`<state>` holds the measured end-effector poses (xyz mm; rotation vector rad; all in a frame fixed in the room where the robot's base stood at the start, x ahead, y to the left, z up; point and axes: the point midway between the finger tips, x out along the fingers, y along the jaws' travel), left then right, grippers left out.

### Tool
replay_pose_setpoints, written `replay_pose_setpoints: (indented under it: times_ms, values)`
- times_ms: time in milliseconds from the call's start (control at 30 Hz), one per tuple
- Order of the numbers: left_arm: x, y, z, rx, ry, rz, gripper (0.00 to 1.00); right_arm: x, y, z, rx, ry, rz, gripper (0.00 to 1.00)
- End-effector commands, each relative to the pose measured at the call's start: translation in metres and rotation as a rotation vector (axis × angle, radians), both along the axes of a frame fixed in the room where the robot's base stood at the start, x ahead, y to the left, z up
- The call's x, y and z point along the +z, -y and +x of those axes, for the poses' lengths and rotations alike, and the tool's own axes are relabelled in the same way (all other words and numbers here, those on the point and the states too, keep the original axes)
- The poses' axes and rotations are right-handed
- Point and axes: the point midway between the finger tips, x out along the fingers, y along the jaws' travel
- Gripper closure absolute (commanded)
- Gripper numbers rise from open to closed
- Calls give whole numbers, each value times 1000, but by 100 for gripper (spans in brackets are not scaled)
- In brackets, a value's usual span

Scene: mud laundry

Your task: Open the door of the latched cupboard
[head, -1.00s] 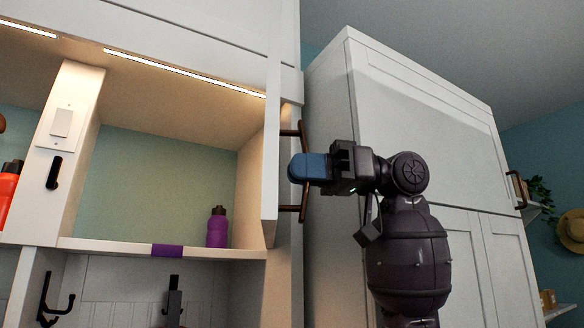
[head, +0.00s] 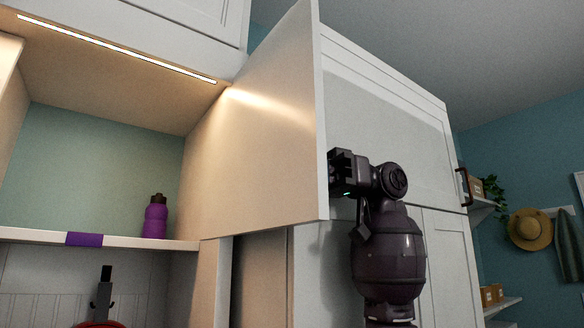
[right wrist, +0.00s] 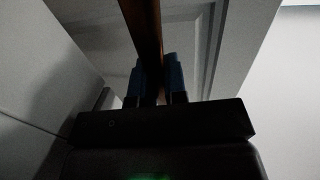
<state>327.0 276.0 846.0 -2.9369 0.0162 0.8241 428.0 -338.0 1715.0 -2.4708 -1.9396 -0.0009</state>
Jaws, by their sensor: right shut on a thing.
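The cupboard door (head: 265,135) stands open in the head view, its pale inner face toward me and its free edge at the right. The cupboard (head: 95,150) is open to view, with a teal back and a lit top. My right gripper is behind the door's free edge, with its fingers hidden in the head view. In the right wrist view, the blue fingers of my right gripper (right wrist: 157,82) are shut on the brown bar handle (right wrist: 142,22) of the door. The latch cannot be made out. My left gripper is out of view.
A purple bottle (head: 155,217) stands on the cupboard's bottom shelf (head: 130,240), which has a purple strip (head: 84,239) on its front edge. A tall white cabinet (head: 390,105) stands close behind the door and my right arm.

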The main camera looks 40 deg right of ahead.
Motion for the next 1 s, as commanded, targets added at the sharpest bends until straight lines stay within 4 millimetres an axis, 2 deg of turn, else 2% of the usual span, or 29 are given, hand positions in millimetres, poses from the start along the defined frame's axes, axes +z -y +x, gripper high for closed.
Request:
replay_pose_setpoints:
  times_ms: [300, 733, 767, 900, 1000]
  values:
    - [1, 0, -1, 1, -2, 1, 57, 0, 15, 0, -8, -1, 1, 100]
    - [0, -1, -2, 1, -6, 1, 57, 0, 16, 0, -9, 0, 1, 100]
    - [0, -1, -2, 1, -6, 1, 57, 0, 16, 0, -9, 0, 1, 84]
    - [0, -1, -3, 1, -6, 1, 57, 0, 16, 0, -9, 0, 1, 63]
    - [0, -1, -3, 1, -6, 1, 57, 0, 16, 0, -9, 0, 0, 63]
